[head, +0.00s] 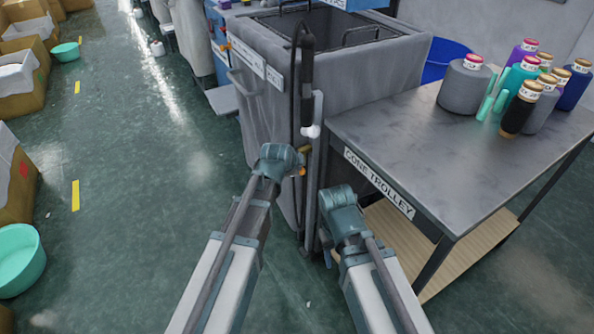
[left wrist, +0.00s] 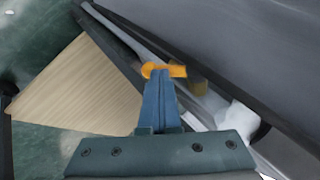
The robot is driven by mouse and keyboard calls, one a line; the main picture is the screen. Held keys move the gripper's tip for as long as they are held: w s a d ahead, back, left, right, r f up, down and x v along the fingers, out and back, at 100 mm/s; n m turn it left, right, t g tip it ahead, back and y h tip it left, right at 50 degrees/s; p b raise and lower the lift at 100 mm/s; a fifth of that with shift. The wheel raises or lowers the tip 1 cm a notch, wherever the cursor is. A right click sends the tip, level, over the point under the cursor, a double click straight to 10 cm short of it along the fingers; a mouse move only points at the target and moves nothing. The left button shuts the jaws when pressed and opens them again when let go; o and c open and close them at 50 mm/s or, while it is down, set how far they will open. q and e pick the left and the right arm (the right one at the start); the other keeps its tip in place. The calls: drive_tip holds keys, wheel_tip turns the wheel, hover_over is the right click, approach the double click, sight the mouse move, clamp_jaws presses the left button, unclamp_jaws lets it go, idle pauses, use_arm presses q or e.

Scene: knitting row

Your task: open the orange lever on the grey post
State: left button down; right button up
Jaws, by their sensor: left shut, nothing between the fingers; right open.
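The orange lever (head: 301,171) shows as a small piece on the grey post (head: 313,185), beside the trolley's near left corner. In the left wrist view the orange lever (left wrist: 166,71) lies right at the tips of my left gripper (left wrist: 159,82), with its hooked end to the left. The left fingers are shut together with nothing between them; they look to be touching the lever or just short of it, I cannot tell which. In the head view my left wrist hides most of these fingers. My right gripper (head: 326,243) is open and empty, low beside the trolley.
The cone trolley (head: 395,135) stands right of the post, with several yarn cones (head: 466,87) on top and a wooden lower shelf (head: 465,240). A grey bin (head: 350,75) stands behind. A black-handled hose (head: 306,70) hangs above the post.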

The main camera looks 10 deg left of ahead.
use_arm(q)
drive_tip(key=f+t+b, duration=0.1)
drive_tip(key=b, duration=0.1)
drive_tip(key=f+m+t+y+b, duration=0.1)
drive_tip(key=b, duration=0.1)
drive_tip(key=shift+w+a+t+b, duration=0.2)
drive_tip(key=shift+w+t+b, duration=0.1)
drive_tip(key=shift+w+b, duration=0.1)
drive_tip(key=shift+w+a+f, duration=0.1)
drive_tip(key=shift+f, duration=0.05)
idle(0.7)
drive_tip(key=shift+r+p, duration=0.65)
drive_tip(key=shift+r, duration=0.15)
